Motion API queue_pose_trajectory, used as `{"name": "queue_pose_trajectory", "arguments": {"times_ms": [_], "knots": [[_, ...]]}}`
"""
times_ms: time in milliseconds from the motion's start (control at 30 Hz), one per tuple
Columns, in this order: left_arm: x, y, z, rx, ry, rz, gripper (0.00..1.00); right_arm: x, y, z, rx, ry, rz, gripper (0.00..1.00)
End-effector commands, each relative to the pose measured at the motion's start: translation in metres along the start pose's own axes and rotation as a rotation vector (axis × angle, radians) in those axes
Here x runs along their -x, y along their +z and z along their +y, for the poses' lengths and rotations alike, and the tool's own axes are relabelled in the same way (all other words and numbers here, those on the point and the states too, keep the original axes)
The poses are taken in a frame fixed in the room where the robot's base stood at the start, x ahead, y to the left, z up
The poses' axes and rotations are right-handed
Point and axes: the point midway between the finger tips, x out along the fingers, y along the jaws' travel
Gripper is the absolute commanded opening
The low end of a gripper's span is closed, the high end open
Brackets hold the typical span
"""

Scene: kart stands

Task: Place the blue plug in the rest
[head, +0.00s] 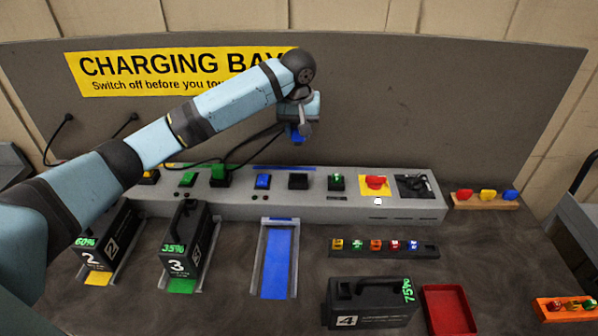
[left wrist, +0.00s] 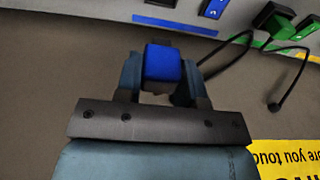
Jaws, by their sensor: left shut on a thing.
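The blue plug (head: 300,136) is held by my left gripper (head: 298,128) in front of the back panel, above the grey console (head: 330,205). In the left wrist view the blue plug (left wrist: 163,63) sits between the two fingers, with a dark cable behind it. The plug is clear of the console. A blue strip (head: 285,167) runs along the console's back edge below it. A blue switch (head: 263,181) and a black block (head: 298,181) are on the console front. I cannot tell for sure which part is the rest. My right gripper is not in view.
A red knob (head: 376,182) is to the right. Batteries 2 (head: 105,240) and 3 (head: 187,240) stand in bays; the blue bay (head: 277,262) is empty. Battery 4 (head: 370,304) lies beside a red tray (head: 449,311).

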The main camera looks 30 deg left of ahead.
Motion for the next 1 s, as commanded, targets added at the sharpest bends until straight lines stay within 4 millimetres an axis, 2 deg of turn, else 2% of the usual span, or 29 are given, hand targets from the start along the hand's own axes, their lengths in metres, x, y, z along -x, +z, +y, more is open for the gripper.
{"name": "queue_pose_trajectory", "arguments": {"times_ms": [100, 300, 567, 800, 1000], "knots": [[-0.033, 0.005, -0.001, 0.0, -0.003, -0.002, 0.12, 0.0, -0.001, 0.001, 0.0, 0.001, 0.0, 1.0], [-0.074, 0.011, 0.0, 0.0, -0.001, 0.0, 0.12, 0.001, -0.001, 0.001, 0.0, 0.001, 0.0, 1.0], [-0.095, 0.014, 0.0, 0.0, 0.0, 0.0, 0.12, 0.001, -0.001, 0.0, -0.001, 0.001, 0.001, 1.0], [-0.127, 0.019, 0.0, 0.0, 0.0, 0.001, 0.12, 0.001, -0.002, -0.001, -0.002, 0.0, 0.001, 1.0], [-0.129, 0.02, 0.0, -0.001, 0.001, 0.002, 0.12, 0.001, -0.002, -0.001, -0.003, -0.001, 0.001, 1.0]]}}
